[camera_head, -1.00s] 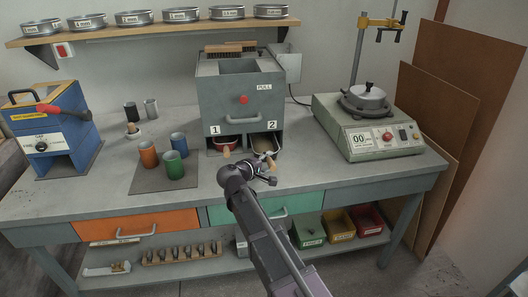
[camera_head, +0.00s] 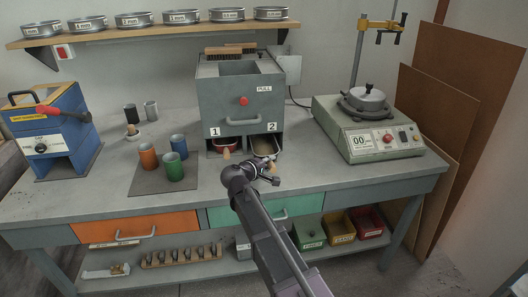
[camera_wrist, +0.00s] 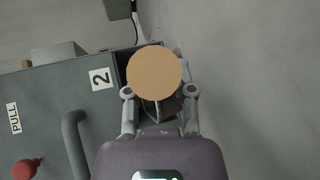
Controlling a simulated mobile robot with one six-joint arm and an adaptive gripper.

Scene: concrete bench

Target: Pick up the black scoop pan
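A dark pan (camera_head: 263,147) sits in the opening marked 2 at the front of the grey box; I take it as the black scoop pan. Its round wooden handle end (camera_wrist: 154,72) faces the camera in the wrist view and hides much of the pan. My gripper (camera_head: 270,170) is just in front of this opening in the head view. In the wrist view my gripper (camera_wrist: 159,91) is open, with a finger on each side below the handle end. I cannot tell if either finger touches it.
A red pan (camera_head: 229,146) with a wooden handle sits in opening 1 of the grey box (camera_head: 206,95). The bench front is clear.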

